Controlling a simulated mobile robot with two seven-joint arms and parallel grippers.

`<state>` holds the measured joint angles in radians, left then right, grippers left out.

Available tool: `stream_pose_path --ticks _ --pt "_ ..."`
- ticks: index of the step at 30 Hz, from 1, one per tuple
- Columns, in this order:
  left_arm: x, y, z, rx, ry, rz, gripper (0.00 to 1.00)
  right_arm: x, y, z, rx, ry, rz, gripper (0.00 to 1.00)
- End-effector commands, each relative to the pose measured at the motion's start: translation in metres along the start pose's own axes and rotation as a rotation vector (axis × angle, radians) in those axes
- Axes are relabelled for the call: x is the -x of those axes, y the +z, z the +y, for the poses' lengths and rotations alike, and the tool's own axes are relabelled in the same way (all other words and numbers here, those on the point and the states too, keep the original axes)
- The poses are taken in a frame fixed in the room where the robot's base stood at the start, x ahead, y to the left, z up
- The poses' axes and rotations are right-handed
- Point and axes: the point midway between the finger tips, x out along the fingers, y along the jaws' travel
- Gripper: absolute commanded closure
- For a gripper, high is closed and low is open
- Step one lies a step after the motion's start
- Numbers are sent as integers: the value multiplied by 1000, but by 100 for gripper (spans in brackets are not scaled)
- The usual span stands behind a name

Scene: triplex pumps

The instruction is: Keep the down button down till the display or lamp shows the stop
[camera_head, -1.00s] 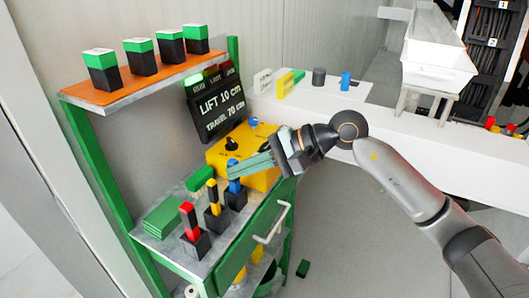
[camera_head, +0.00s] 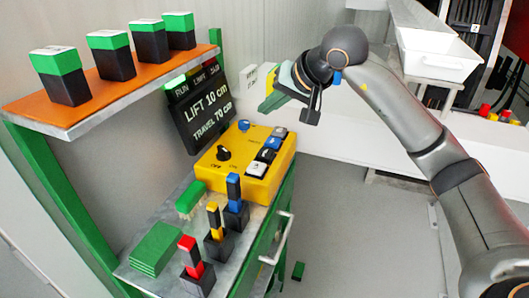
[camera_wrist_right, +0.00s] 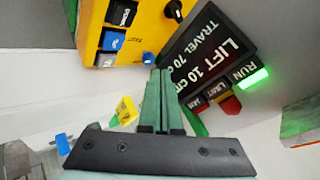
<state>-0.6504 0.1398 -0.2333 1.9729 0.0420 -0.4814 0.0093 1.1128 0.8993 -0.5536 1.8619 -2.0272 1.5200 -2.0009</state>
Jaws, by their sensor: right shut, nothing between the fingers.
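The yellow control box (camera_head: 228,176) carries a dark knob (camera_head: 224,153) and a row of white, black and blue buttons. The black button (camera_head: 266,155) has lettering too small to read surely; it also shows in the right wrist view (camera_wrist_right: 121,12). I cannot tell which button is down. The display (camera_head: 205,114) reads LIFT 10 cm and TRAVEL 70 cm. The RUN lamp (camera_wrist_right: 242,81) glows green; the LIMIT and JAM lamps look unlit in the wrist view. My right gripper (camera_head: 270,102) is shut and empty, raised above the box's far end, clear of the buttons.
Red, yellow and blue upright pieces in black holders stand in front of the box, the blue one (camera_head: 233,186) nearest it. An orange shelf (camera_head: 110,92) with several green-topped blocks overhangs the left. A drawer handle (camera_head: 283,238) sticks out below the box.

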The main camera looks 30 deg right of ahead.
Motion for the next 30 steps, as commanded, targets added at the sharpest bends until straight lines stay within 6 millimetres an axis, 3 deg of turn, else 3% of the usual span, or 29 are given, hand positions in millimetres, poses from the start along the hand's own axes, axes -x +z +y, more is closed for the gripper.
stream_pose_path --ticks 16,22,30 --pt "-36 19 5 -9 24 16 50 -47 35 33 1 -2 -3 100" --pt "-40 27 1 -10 17 16 50 -59 43 43 0 0 0 100" --pt "-36 32 -1 -13 14 4 50 -60 44 43 -1 -1 -1 100"
